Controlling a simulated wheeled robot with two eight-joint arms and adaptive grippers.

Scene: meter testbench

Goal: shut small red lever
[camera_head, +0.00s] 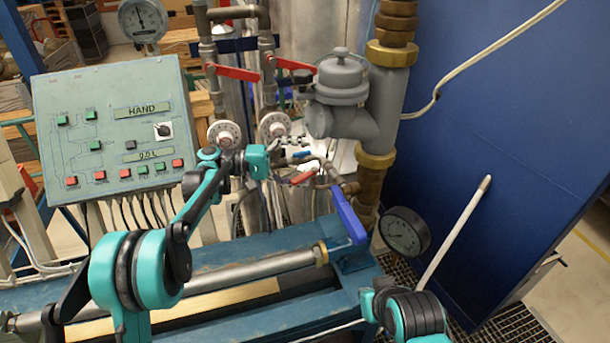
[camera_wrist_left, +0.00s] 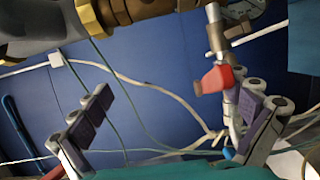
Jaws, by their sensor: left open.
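The small red lever (camera_head: 304,177) sits on a thin pipe below the grey meter body in the head view, just right of my left gripper (camera_head: 284,158). In the left wrist view the red lever (camera_wrist_left: 215,79) appears on a metal pipe near the right-hand finger. My left gripper (camera_wrist_left: 172,118) is open, with its two dark-padded fingers wide apart and nothing held between them. Whether the right-hand finger touches the lever I cannot tell. Part of my right arm shows at the lower right of the head view, but its gripper is out of frame.
A small blue lever (camera_head: 301,154) is just above the red one. Two long red levers (camera_head: 238,73) are higher up, and a large blue lever (camera_head: 348,214) is below. A control panel (camera_head: 112,125) stands left; a pressure gauge (camera_head: 404,232) is at the right.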

